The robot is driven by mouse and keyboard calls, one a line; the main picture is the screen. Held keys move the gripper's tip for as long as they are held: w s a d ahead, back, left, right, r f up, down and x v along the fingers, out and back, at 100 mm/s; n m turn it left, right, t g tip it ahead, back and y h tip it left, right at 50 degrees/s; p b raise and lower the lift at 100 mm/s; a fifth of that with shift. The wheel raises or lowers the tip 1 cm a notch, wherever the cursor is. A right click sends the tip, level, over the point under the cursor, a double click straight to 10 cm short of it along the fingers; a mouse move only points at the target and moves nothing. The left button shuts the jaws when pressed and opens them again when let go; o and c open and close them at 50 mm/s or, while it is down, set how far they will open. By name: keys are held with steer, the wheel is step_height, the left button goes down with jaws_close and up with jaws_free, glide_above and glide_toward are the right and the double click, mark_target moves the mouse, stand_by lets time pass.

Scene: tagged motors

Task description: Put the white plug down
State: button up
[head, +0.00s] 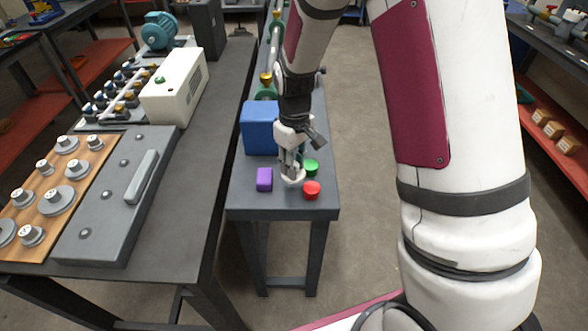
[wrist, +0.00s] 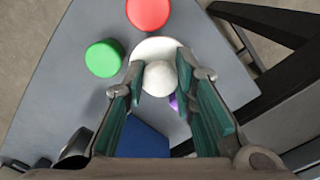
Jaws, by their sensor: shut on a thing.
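The white plug (wrist: 157,48) has a round knob and a wider disc-like base. In the wrist view my gripper (wrist: 158,82) has its two fingers on either side of the knob, shut on it. In the head view the plug (head: 293,180) shows at the tips of my gripper (head: 290,170), over the near part of the narrow grey table (head: 280,213). The fingers hide part of it there. I cannot tell whether its base touches the tabletop.
A purple block (head: 264,179) stands left of the plug, a red cylinder (head: 312,190) and a green cylinder (head: 311,167) to its right. A blue box (head: 258,128) stands behind. The table's front strip is clear. A longer bench (head: 215,120) with equipment stands left.

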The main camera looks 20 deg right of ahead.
steer(key=shift+w+d, duration=0.2)
steer(key=shift+w, duration=0.25)
steer(key=shift+w+f, duration=0.15)
steer(key=shift+f, duration=1.65)
steer(key=shift+f, duration=0.15)
steer(key=o, duration=0.7)
steer(key=shift+c, duration=0.2)
